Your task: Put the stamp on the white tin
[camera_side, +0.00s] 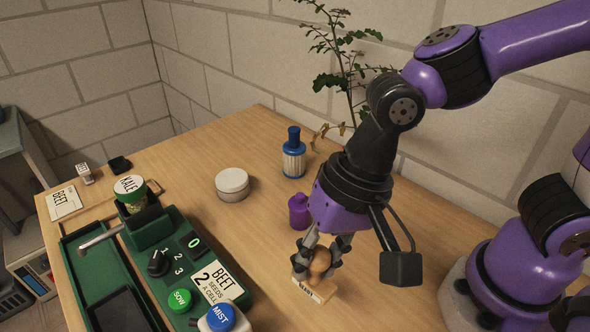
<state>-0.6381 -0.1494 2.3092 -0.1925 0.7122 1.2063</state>
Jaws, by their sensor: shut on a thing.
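The stamp (319,264) has a round brown wooden handle on a pale block with dark lettering on its side. It stands upright at the front right of the table, on or very close to the surface. My gripper (322,258) points down and is shut on the stamp's handle, with its grey fingers on both sides. The fingers hide part of the handle. The white tin (232,183) is a low round tin with a pale lid. It stands clear in the middle of the table, up and left of my gripper, with its top empty.
A purple bottle (299,211) stands just behind my gripper. A blue-capped bottle (293,158) stands right of the tin. A green seeding machine (178,262) with buttons fills the left side. A plant (345,62) rises at the back. Bare wood lies between stamp and tin.

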